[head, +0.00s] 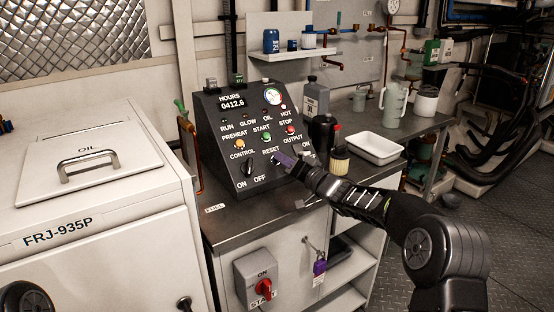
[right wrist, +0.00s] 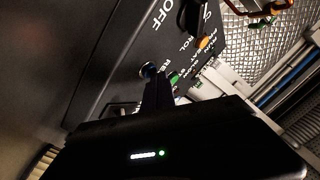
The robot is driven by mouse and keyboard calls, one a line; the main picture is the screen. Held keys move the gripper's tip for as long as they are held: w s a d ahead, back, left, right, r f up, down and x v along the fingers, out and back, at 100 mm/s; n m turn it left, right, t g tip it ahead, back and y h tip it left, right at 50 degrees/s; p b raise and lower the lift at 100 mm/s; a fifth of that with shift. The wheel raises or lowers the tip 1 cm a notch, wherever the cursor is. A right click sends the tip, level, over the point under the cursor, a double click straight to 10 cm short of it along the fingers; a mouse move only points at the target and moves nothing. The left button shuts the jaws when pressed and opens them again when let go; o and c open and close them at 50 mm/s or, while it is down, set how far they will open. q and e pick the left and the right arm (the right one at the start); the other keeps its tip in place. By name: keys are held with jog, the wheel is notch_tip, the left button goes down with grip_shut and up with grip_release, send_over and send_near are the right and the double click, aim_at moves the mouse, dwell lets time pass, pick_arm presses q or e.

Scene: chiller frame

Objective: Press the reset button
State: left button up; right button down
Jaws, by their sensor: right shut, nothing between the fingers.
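The black sloped control panel (head: 222,115) stands on the metal bench and carries labelled buttons, lamps and a knob. The RESET label shows on its lower part. I cannot tell whether the tips touch the button. My left gripper is not in view.
The black ON/OFF knob (head: 247,168) is left of my gripper. The green start button (head: 266,138) and red stop button (head: 290,130) sit above it. Dark bottles (head: 323,132) and a white tray (head: 375,148) stand to the right.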

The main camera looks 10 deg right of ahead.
jog(key=shift+w+f, duration=0.1)
jog(key=shift+f, duration=0.05)
dwell(0.4)
jog(key=shift+s+d+r+p, duration=0.15)
jog(key=shift+s+r+p, duration=0.4)
jog(key=shift+s+r, duration=0.05)
jog(key=shift+r, duration=0.1)
jog(key=s+r+p, duration=0.1)
jog(key=s+d+r+p, duration=0.1)
jog(key=s+r, duration=0.1)
jog(key=shift+s+d+r+p, duration=0.15)
jog(key=shift+r+p, duration=0.05)
jog(key=shift+p, duration=0.2)
dwell(0.4)
